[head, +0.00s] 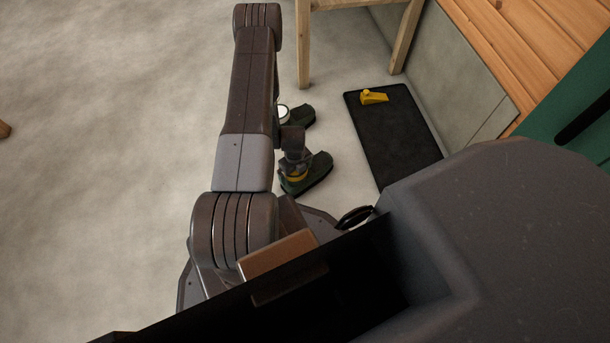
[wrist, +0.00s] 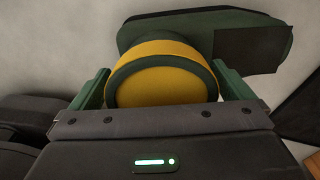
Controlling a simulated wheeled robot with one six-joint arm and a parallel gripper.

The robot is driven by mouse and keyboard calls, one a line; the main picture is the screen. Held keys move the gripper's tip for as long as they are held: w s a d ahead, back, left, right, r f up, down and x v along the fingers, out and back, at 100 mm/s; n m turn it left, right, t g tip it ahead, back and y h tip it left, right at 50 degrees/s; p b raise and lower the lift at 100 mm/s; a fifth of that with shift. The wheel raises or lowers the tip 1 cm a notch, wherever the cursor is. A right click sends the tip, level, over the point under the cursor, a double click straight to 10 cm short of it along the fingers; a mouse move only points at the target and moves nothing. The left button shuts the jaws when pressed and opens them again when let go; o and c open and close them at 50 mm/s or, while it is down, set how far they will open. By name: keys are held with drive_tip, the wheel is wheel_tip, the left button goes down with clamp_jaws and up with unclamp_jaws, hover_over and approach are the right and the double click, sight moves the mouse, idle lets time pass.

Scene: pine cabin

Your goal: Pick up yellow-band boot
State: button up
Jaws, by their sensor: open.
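The yellow-band boot (head: 318,172) is dark green and stands on the grey floor, its toe pointing right in the head view. In the wrist view its yellow band (wrist: 160,75) and round shaft fill the space between my fingers, with the foot stretching to the right beyond. My gripper (wrist: 161,68) is open, one green finger on each side of the shaft. I cannot tell whether the fingers touch it. In the head view my gripper (head: 293,165) is over the boot's shaft and partly hides it.
A second dark boot with a white band (head: 300,115) stands just behind. A black mat (head: 400,150) with a yellow wedge-shaped thing (head: 374,97) on it lies to the right. Wooden legs (head: 303,50) stand at the back.

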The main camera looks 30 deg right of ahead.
drive_tip(key=shift+r, duration=0.15)
drive_tip(key=c, duration=1.6)
